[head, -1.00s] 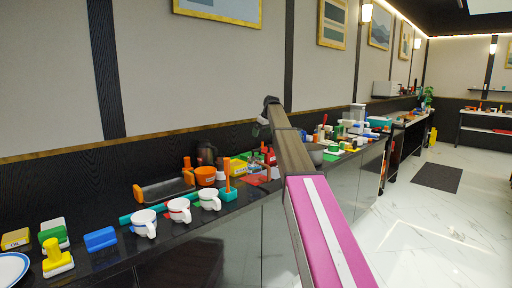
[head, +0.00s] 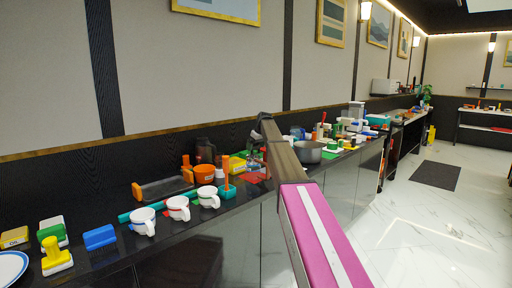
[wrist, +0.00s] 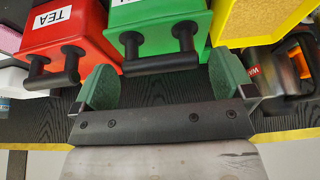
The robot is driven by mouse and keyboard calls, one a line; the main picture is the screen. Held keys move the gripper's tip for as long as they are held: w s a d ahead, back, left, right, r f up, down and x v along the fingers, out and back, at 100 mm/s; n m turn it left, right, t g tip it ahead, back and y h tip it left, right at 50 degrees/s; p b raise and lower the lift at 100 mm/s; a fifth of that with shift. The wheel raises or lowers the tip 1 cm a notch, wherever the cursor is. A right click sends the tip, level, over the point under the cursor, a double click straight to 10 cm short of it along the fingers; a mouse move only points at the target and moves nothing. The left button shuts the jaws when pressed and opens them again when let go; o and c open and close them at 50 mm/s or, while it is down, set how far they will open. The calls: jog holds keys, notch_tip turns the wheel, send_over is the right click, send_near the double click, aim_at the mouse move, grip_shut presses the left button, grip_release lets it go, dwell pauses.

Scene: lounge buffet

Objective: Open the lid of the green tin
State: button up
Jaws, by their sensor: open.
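The green tin (wrist: 155,18) is at the top middle of the wrist view, with a black bar handle (wrist: 160,64) on two posts on the side facing me. My gripper (wrist: 164,88) is open, its two green-padded fingers wide apart. The handle lies in front of the gap between the fingers, and nothing is clamped. The tin looks shut, but its far part is cut off by the frame. In the head view my arm hides the gripper, and I cannot pick out the green tin there.
A red tin (wrist: 70,35) labelled TEA with a similar handle stands close left of the green tin. A yellow box (wrist: 262,18) is close on its right, with a kettle-like container (wrist: 290,70) beyond. White mugs (head: 178,208) and a pot (head: 310,152) share the dark counter.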

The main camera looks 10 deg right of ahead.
jog(key=c, duration=1.2)
jog(key=shift+c, duration=0.2)
jog(key=shift+w+r, duration=0.15)
